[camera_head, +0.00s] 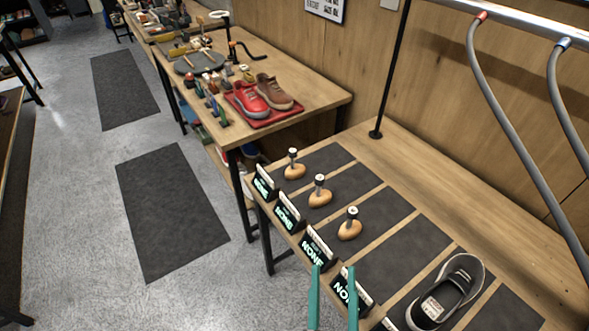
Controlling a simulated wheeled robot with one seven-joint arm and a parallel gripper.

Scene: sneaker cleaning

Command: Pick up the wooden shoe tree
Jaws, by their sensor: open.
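Three light wooden pieces with dark upright knobs, which look like shoe trees, stand on dark mats on the near table. The nearest wooden shoe tree (350,230) is at the middle of the picture, the second (320,199) is behind it to the left, and the third (294,172) is farthest. My gripper (333,268) shows at the bottom as two teal fingers, spread apart with nothing between them. It appears in front of the sign row, below the nearest shoe tree in the picture. I cannot tell its height above the table.
Small black signs (319,248) reading NONE line the table's front edge. A black sneaker (447,290) sits at the lower right. Grey hoses (507,105) hang at the right from a rail. A farther table holds red and brown shoes on a red tray (262,124).

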